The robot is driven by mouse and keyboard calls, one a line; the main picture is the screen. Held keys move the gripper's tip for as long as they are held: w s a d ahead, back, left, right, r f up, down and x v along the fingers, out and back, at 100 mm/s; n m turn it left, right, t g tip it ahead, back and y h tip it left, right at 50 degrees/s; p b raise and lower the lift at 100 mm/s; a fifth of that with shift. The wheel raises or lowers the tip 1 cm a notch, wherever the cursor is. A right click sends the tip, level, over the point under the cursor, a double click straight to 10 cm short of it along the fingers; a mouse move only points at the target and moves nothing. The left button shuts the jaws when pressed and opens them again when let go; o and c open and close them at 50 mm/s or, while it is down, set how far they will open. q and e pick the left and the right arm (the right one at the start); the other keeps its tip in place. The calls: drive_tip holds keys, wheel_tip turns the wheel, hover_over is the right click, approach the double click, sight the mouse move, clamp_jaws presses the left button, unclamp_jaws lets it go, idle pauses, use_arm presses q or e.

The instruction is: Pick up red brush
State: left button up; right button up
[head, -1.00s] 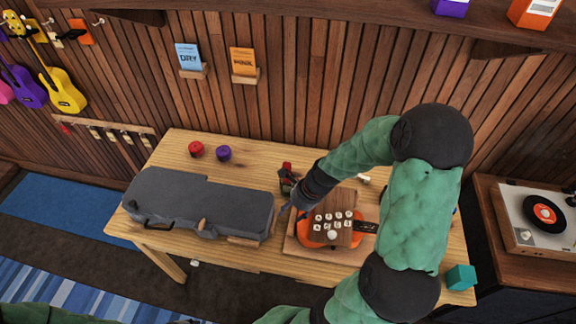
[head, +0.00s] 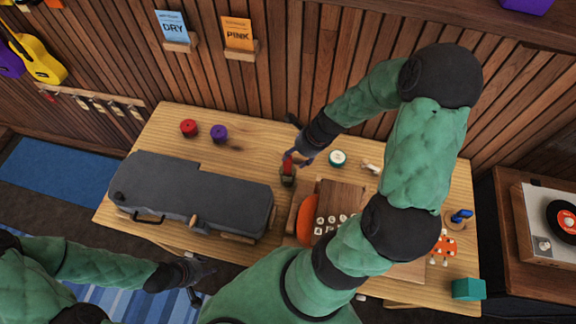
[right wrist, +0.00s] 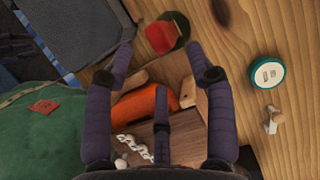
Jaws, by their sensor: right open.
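The red brush (head: 287,166) stands at a small dark green holder (head: 287,181) near the middle of the table, behind the ukulele. Its red part also shows in the right wrist view (right wrist: 160,37), ahead of the fingertips. My right gripper (head: 296,157) is at the brush in the head view, partly covering it. In the right wrist view my right gripper (right wrist: 160,58) is open with nothing between its fingers; I cannot tell whether it touches the brush. My left gripper (head: 194,287) hangs low at the table's front, and its fingers are too small to read.
A grey case (head: 185,190) lies left on the table (head: 255,130). An orange ukulele (head: 307,215) lies on a board under my right arm. A red pot (head: 188,128), a purple pot (head: 219,133) and a green-rimmed round tin (head: 338,158) stand behind. A teal block (head: 468,289) sits front right.

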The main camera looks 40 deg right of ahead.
sight(292, 160)
drive_tip(key=x, duration=0.3)
drive_tip(key=shift+f+b, duration=0.15)
drive_tip(key=shift+b, duration=0.25)
drive_tip(key=b+x, duration=0.2)
drive_tip(key=x, duration=0.3)
drive_tip(key=shift+w+d, duration=0.1)
drive_tip(key=shift+w, duration=0.05)
clamp_jaws()
